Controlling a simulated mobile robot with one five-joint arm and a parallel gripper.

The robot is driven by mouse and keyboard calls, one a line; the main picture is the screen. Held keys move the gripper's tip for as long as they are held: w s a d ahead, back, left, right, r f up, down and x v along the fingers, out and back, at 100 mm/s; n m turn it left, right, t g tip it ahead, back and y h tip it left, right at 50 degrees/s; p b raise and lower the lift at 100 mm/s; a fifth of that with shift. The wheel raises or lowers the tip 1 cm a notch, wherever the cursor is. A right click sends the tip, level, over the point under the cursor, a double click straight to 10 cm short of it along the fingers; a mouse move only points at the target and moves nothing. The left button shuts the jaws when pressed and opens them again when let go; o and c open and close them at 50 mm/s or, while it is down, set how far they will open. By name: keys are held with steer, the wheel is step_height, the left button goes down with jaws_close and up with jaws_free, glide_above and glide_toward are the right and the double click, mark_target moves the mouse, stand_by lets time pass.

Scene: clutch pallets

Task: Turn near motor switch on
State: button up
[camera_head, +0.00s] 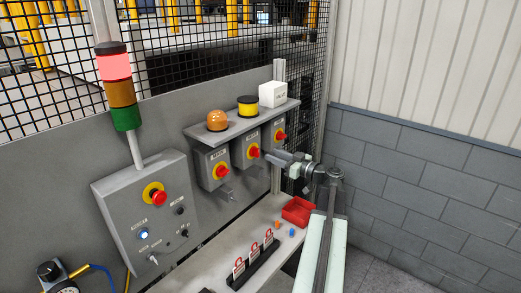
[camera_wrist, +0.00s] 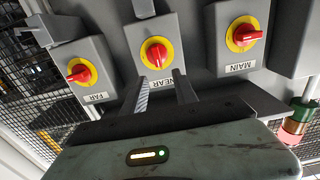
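The near motor switch (camera_wrist: 157,53) is a red knob on a yellow disc, on a grey box labelled NEAR, in the middle of three in the wrist view. It also shows in the head view (camera_head: 253,151). My gripper (camera_wrist: 164,84) has two fingers apart with nothing between them, just below the knob in the wrist picture and pointing towards its box. It does not visibly touch the knob. In the head view my gripper (camera_head: 269,155) is in front of the boxes, right of the near knob. Whether the knob is on or off I cannot tell.
The MAIN switch (camera_wrist: 244,34) and FAR switch (camera_wrist: 82,71) flank the near one. A shelf (camera_head: 240,122) above holds an orange beacon, a yellow-and-black one and a white box. Below are a red tray (camera_head: 298,211) and padlock tags (camera_head: 254,257). The signal tower (camera_head: 115,67) shows red.

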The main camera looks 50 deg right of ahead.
mark_target(256, 152)
steer(key=w, duration=0.7)
steer(key=shift+a, duration=0.25)
steer(key=shift+d, duration=0.1)
jaws_close()
